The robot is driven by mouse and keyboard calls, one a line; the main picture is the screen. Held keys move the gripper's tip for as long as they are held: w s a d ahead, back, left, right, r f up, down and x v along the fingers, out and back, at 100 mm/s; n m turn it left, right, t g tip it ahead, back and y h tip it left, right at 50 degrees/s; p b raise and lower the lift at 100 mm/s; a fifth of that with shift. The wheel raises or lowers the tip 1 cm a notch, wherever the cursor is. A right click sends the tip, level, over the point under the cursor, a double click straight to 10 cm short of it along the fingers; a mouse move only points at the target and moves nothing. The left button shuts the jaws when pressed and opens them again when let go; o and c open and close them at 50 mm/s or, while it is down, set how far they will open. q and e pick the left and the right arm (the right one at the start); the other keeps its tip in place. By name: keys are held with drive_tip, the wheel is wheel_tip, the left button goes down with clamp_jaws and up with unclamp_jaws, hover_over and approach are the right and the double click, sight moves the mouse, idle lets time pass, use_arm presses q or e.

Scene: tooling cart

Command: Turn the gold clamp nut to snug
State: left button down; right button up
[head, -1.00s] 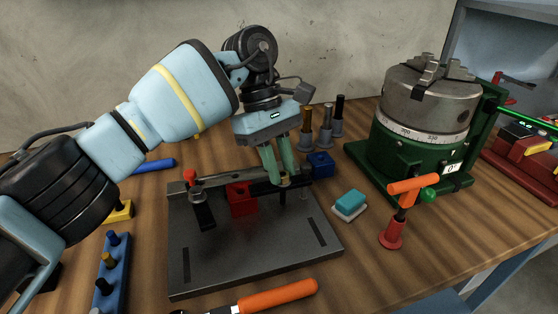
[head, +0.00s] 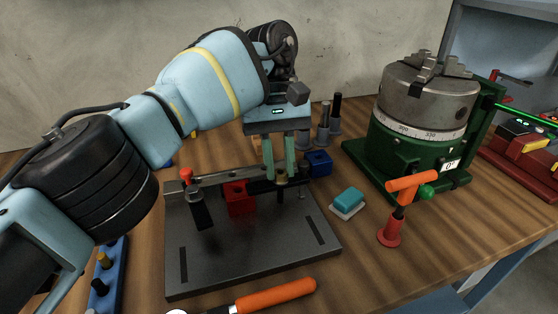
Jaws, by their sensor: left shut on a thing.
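The gold clamp nut (head: 281,178) sits at the right end of the dark clamp bar, at the back right of the grey fixture plate (head: 250,248). It shows as a small gold spot, partly hidden by green fingers. My left gripper (head: 280,174) points down from above, with its two green fingers on either side of the nut and shut on it. A red block (head: 239,198) lies near the clamp bar on the plate. A red-topped clamp (head: 190,184) stands at the plate's left. My right gripper is not in view.
A blue block (head: 319,163) and several dark-topped studs stand close behind and right of the nut. The green rotary table with its chuck (head: 428,95) is farther right.

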use_arm(q)
drive_tip(key=shift+r, duration=0.1)
drive_tip(key=c, duration=1.4)
unclamp_jaws()
drive_tip(key=shift+c, duration=0.2)
drive_tip(key=shift+o, duration=0.9)
